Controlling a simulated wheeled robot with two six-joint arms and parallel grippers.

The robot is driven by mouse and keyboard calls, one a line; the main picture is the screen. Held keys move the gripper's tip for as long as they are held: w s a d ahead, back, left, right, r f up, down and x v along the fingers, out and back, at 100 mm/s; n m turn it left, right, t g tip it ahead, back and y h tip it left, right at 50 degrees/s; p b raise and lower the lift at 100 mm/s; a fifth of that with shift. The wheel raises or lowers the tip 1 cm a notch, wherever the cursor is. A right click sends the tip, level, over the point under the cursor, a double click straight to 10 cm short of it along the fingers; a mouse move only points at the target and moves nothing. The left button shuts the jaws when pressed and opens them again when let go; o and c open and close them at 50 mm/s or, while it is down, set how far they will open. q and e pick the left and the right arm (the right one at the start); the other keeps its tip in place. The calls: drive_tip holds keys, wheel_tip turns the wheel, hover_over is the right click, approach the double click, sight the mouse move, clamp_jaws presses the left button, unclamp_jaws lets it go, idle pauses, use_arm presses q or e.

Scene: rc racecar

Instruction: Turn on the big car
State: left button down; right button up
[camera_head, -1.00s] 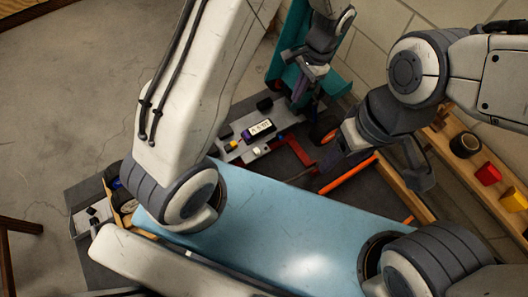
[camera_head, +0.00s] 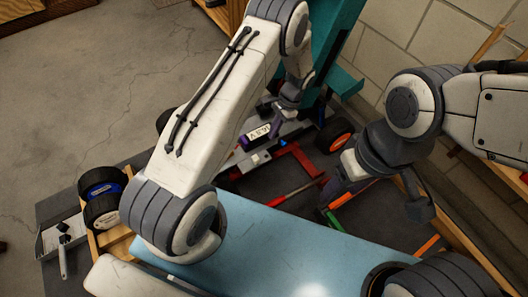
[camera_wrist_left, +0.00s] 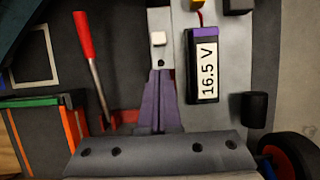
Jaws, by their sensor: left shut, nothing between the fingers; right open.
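The big car's grey chassis plate (camera_wrist_left: 232,62) carries a black battery (camera_wrist_left: 203,68) with a purple end, labelled 16.5 V. The battery also shows in the head view (camera_head: 258,133). A small white switch (camera_wrist_left: 158,39) sits on the plate left of the battery. My left gripper (camera_wrist_left: 160,74) is shut and empty. In the wrist view its purple fingertips point at the switch from just below; I cannot tell whether they touch the plate. My right gripper (camera_head: 380,208) is open and empty, in front of the car on the right.
A car wheel (camera_head: 335,136) with an orange-red hub is right of the plate. A teal panel (camera_head: 335,50) rises behind. A blue surface (camera_head: 270,240) fills the front.

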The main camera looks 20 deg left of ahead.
sight(256, 159)
use_arm(q)
drive_tip(key=b+x, duration=0.6)
drive_tip(key=x, duration=0.4)
drive_tip(key=shift+d, duration=0.1)
use_arm(e)
wheel_tip(256, 159, down, 6)
drive_tip(key=shift+r, duration=0.1)
